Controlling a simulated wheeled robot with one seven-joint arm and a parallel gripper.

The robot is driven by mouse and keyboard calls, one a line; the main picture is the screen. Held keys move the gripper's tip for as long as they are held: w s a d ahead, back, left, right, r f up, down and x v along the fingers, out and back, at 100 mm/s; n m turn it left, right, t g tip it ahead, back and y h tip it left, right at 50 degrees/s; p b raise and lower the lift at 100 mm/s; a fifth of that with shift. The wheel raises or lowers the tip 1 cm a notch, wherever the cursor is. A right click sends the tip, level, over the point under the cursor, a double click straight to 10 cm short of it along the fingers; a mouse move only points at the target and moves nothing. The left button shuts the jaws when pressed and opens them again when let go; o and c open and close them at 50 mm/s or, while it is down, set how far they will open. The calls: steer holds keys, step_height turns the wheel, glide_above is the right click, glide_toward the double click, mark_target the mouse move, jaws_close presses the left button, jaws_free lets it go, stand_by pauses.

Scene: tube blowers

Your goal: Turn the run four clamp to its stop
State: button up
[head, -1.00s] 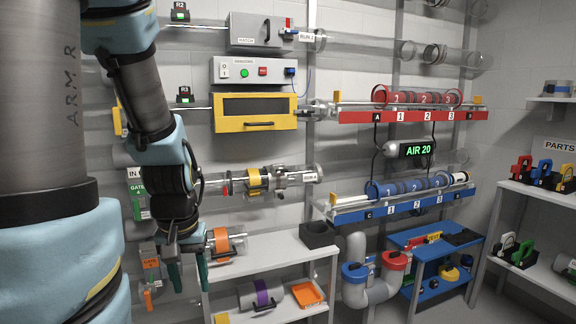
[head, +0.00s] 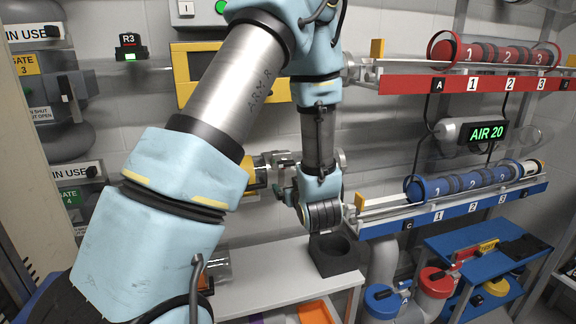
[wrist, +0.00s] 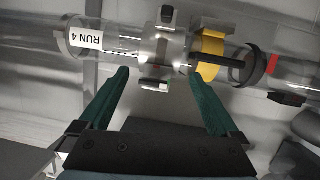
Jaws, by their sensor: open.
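The run four clamp (wrist: 163,47) is a metal collar with dark lugs on the clear tube, in the upper middle of the wrist view. Beside it on the tube is an upside-down "RUN 4" label (wrist: 86,41). A yellow band (wrist: 212,56) sits to its right. My gripper (wrist: 157,75) is open, its green fingers apart on either side of the clamp's lower part. I cannot tell whether they touch it; nothing is clearly held.
A red rack (head: 400,84) and a blue rack (head: 440,216) of carriers stand to the right. A yellow-fronted box (head: 187,85) is behind my arm. A white shelf (head: 262,290) with a black holder (head: 337,256) lies below. A red mark (wrist: 287,99) shows on the tube.

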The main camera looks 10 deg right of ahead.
mark_target(287, 166)
steer(key=w+t+p, duration=0.1)
steer(key=w, duration=0.1)
steer(key=w+r+t+y+p, duration=0.1)
steer(key=w, duration=0.2)
steer(key=w+r+t+p, duration=0.1)
steer(key=w, duration=0.1)
steer(key=shift+w+r+y+p, duration=0.1)
steer(key=shift+w+y+p, duration=0.2)
steer(key=shift+w+p, duration=0.1)
stand_by(0.3)
steer(key=c, duration=1.4)
steer(key=shift+o, duration=0.2)
